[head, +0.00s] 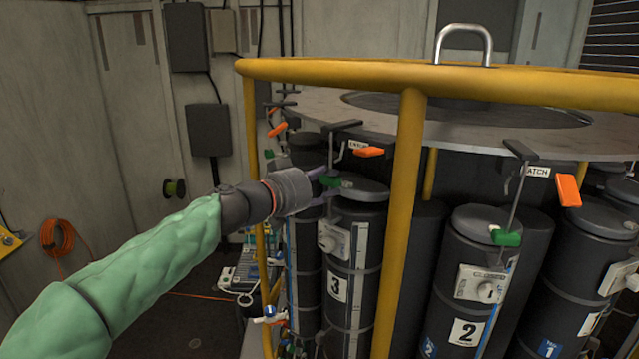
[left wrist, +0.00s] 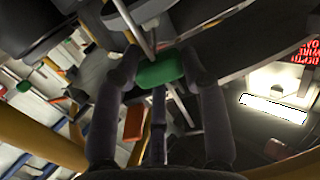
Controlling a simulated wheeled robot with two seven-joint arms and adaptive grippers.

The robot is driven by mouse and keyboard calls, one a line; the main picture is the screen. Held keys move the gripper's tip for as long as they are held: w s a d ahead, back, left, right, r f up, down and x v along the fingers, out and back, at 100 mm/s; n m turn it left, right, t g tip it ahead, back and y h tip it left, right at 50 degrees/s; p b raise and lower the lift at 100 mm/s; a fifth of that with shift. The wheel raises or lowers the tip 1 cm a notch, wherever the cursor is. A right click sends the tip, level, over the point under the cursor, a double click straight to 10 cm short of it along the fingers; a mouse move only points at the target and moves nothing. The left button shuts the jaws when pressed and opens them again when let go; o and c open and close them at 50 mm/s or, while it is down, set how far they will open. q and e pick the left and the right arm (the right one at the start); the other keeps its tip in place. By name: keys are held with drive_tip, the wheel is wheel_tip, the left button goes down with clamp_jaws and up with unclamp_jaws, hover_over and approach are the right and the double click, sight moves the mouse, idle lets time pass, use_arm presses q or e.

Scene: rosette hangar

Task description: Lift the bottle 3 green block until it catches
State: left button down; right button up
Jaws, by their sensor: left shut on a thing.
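Bottle 3 (head: 337,288) is a dark upright cylinder with a white "3" label, standing inside the yellow-railed rack. My left gripper (head: 322,184) reaches in from the left at the block. In the left wrist view the green block (left wrist: 161,71) sits between the dark fingers of that gripper, which is shut on it. The fingers partly hide the block's sides. My right gripper is in neither view.
A yellow rail post (head: 402,220) stands just right of bottle 3, and the yellow top ring (head: 330,72) runs above. Bottle 2 (head: 470,300), with its own green block (head: 506,238), stands to the right. An orange hose (head: 60,240) hangs at the left wall.

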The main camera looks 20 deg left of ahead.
use_arm(q)
wheel_tip(320, 180, up, 8)
drive_tip(key=s+t+p, duration=0.1)
drive_tip(key=shift+a+f, duration=0.2)
drive_tip(key=shift+a, duration=0.2)
drive_tip(key=c, duration=0.8)
unclamp_jaws()
drive_tip(key=shift+w+d, duration=0.1)
drive_tip(key=shift+w, duration=0.05)
drive_tip(key=shift+o, duration=0.6)
drive_tip(key=shift+w+d+f, duration=0.25)
drive_tip(key=shift+w+d, duration=0.1)
drive_tip(key=shift+d, duration=0.05)
drive_tip(key=shift+s+a+f, duration=0.15)
drive_tip(key=shift+f, duration=0.2)
drive_tip(key=b, duration=0.5)
approach(331, 146)
drive_tip(key=shift+s+a+f, duration=0.2)
drive_tip(key=shift+f, duration=0.25)
